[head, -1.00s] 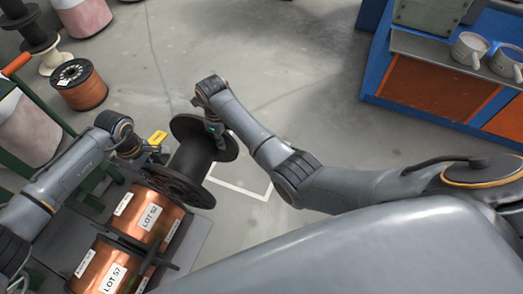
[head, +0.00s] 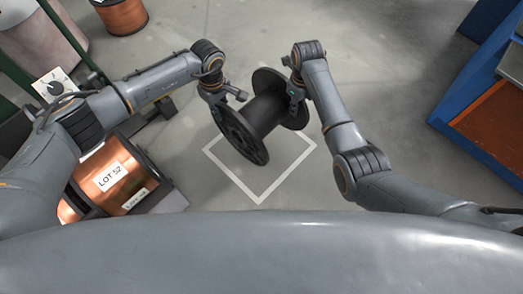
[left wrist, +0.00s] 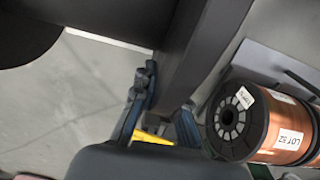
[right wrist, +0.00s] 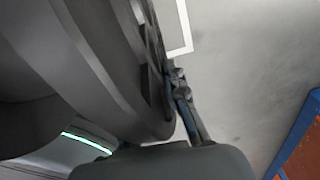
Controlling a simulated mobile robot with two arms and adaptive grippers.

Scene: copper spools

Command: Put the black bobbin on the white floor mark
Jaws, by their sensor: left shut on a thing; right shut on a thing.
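The black bobbin (head: 262,118) is held between my two grippers, its axis tilted in the head view. My left gripper (head: 226,98) is shut on its left flange, and my right gripper (head: 296,97) is shut on its right flange. The white floor mark (head: 260,200) is a square outline that shows below and around the bobbin in the head view; the bobbin hides its far part. I cannot tell how high the bobbin is above the floor. The bobbin also fills much of the right wrist view (right wrist: 110,70), beside a piece of the mark (right wrist: 182,25).
Copper spools labelled LOT 52 (head: 113,178) lie on a stand at the left, close to my left arm. A copper spool (head: 122,15) stands at the far left. A blue and orange bench (head: 470,115) is at the right. The floor beyond the bobbin is clear.

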